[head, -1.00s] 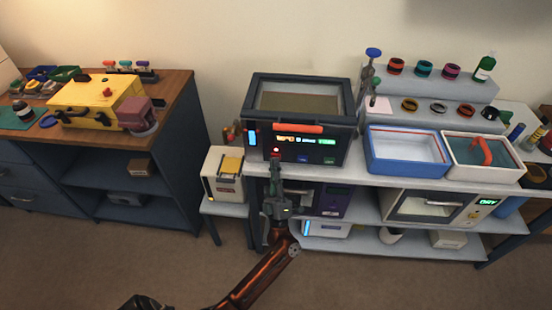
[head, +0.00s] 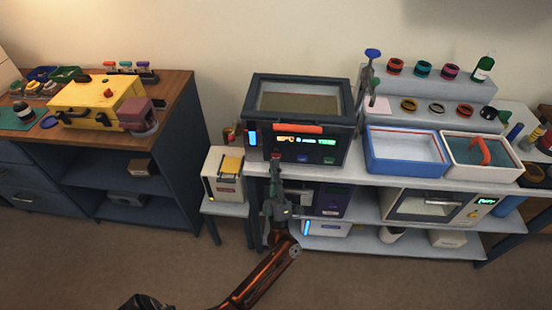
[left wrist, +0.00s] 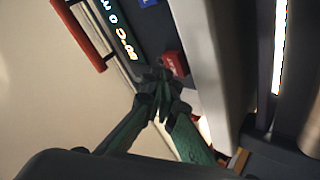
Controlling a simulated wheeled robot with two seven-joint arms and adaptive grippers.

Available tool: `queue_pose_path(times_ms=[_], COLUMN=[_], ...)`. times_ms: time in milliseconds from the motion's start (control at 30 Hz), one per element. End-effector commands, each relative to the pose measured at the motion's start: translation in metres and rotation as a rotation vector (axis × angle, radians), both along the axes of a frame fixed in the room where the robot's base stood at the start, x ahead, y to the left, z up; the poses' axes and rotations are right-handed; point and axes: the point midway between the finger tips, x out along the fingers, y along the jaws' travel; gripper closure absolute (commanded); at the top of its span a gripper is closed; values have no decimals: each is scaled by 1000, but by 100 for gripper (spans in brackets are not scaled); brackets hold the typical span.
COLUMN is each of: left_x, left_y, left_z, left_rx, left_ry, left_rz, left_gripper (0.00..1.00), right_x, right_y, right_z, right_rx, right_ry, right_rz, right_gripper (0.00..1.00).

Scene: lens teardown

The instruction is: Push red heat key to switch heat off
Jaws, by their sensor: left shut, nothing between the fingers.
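The red heat key (left wrist: 174,63) sits on the front of a dark machine (head: 347,150) with a clear lid. It shows unlit at the lower left of the panel in the head view (head: 276,155), partly behind my fingertips. My left gripper (head: 275,166) is shut and empty, just in front of and below the key. In the left wrist view its closed fingertips (left wrist: 158,85) are beside the key; I cannot tell whether they touch it. A lit display (head: 305,140) is above the keys. My right gripper is not in view.
An orange handle (head: 297,129) juts out above the display. A white shelf edge (head: 350,175) runs below. A small cream device (head: 223,181) stands at left.

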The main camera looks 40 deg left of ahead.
Motion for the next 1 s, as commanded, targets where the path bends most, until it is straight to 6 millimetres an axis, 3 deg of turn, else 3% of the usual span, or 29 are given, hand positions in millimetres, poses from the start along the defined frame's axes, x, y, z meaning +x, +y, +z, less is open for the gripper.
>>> queue_pose_path(times_ms=[600,1000], left_x=[-46,-50], left_y=[-29,-31], left_z=[2,0], left_rx=[-1,0], left_ry=[0,0], left_rz=[0,0], left_gripper=[100,100], right_x=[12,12], right_y=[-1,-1], right_z=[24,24], right_rx=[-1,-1], right_ry=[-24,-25], right_rz=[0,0], right_gripper=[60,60])
